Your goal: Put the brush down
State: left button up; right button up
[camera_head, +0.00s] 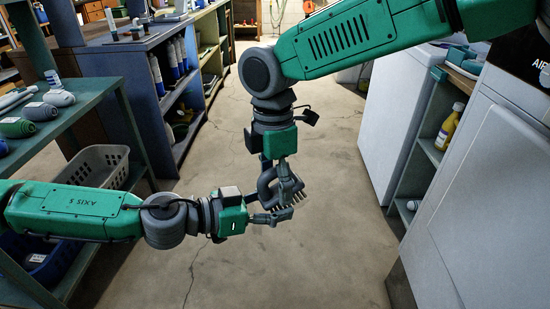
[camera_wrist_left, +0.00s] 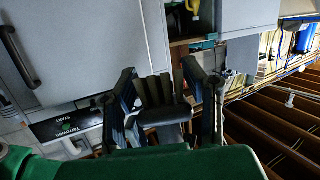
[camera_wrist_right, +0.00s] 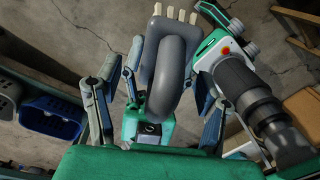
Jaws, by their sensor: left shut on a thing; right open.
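The brush, with a grey looped handle and pale bristles, is in the air in the head view (camera_head: 266,183), between my two grippers. My left gripper (camera_head: 275,214) is shut on it near the bristle end. In the left wrist view the brush (camera_wrist_left: 165,114) sits between the left fingers. My right gripper (camera_head: 284,178) comes down from above, open, close to the brush handle. In the right wrist view the brush (camera_wrist_right: 172,70) shows between the spread right fingers, bristles at the top. Whether the right fingers touch it I cannot tell.
White appliances (camera_head: 490,190) and a narrow shelf with a yellow bottle (camera_head: 449,127) stand at the right. The concrete floor between is clear.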

jog(key=shift+f, duration=1.05)
jog(key=shift+s, duration=0.1)
jog(key=c, duration=1.3)
pick_arm(q)
jog(key=o, duration=1.3)
pick_arm(e)
jog(key=shift+c, duration=0.6)
